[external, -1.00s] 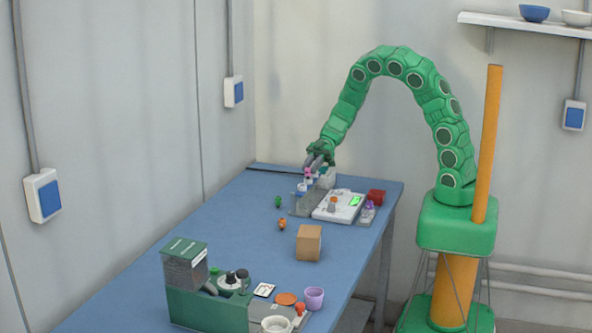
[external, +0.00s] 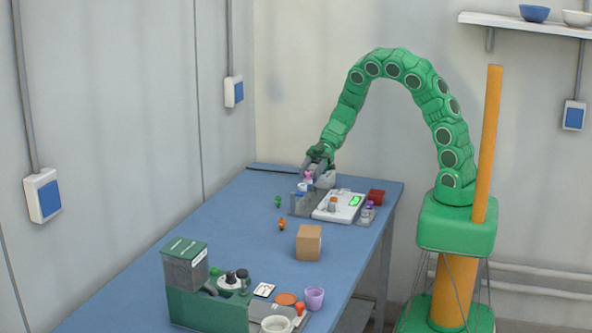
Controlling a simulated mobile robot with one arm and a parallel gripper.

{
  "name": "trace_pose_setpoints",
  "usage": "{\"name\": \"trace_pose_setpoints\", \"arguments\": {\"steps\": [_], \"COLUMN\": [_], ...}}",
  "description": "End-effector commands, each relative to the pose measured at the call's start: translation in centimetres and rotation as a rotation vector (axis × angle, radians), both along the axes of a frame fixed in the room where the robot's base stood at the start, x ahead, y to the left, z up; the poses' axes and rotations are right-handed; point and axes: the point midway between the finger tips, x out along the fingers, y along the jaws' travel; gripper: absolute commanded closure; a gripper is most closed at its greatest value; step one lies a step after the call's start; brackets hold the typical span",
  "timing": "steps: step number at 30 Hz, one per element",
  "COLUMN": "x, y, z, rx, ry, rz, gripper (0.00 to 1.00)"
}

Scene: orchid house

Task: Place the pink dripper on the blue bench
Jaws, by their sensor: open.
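The blue bench (external: 215,250) runs along the wall from the front to the back of the external view. A small pink thing (external: 308,175), likely the pink dripper, is at the far end of the bench, right at my gripper's fingertips. My gripper (external: 309,171) points down and left and is open. The fingers partly cover the pink thing, and I cannot tell whether they touch it. A small white and blue piece (external: 302,188) is just below it, by a grey holder (external: 304,205).
A brown box (external: 309,243) and small green and orange items stand nearer. The bench's left middle is clear.

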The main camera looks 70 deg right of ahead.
Motion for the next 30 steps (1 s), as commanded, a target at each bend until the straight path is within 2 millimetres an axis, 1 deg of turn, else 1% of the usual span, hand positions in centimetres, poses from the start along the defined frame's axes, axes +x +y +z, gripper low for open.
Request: {"name": "trace_pose_setpoints", "arguments": {"steps": [12,22,30], "x": [0.0,-0.3,-0.1], "y": [0.0,-2.1,-4.6], "z": [0.1,0.9,2.0], "rx": [0.001,0.0,-0.002], "ry": [0.0,0.0,-0.004], "rz": [0.0,0.0,-0.002], "gripper": [0.48,0.48,0.48]}}
